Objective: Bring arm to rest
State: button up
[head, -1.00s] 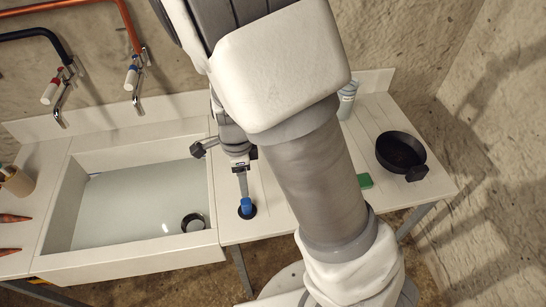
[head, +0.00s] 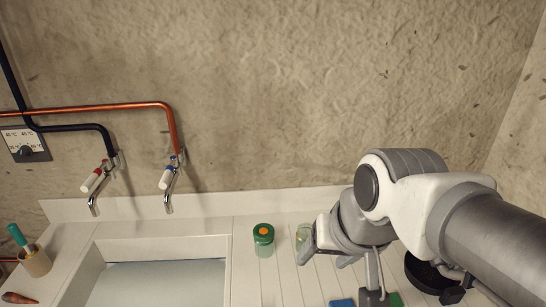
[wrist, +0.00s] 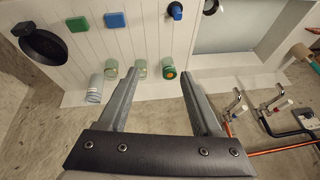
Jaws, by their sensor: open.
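My gripper (wrist: 157,78) shows in the wrist view with its two grey fingers spread apart and nothing between them. In the head view my arm reaches in from the right, above the right part of the counter (head: 272,286); the fingertips are hard to make out there. A jar with a green and orange lid (head: 263,240) stands at the back of the counter, left of my arm. It also shows in the wrist view (wrist: 169,73), beyond the fingers and apart from them.
The sink (head: 160,285) with water is at left, with two taps (head: 167,180) above it. A black pan (wrist: 40,42), a green block (wrist: 78,24), a blue block (wrist: 115,20) and a pale cup (wrist: 95,89) are on the counter. A brown holder (head: 35,262) stands far left.

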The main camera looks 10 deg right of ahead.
jog(key=shift+s+d+r+n+t+h, duration=0.2)
jog(key=shift+s+d+r+n, duration=0.15)
jog(key=shift+s+n, duration=0.15)
jog(key=shift+s+d+r+n+t+h, duration=0.1)
jog(key=shift+s+d+r+n+h, duration=0.1)
jog(key=shift+s+d+r+n, duration=0.3)
jog(key=shift+a+f, duration=0.15)
jog(key=shift+f+b, duration=0.6)
jog(key=shift+f, duration=0.05)
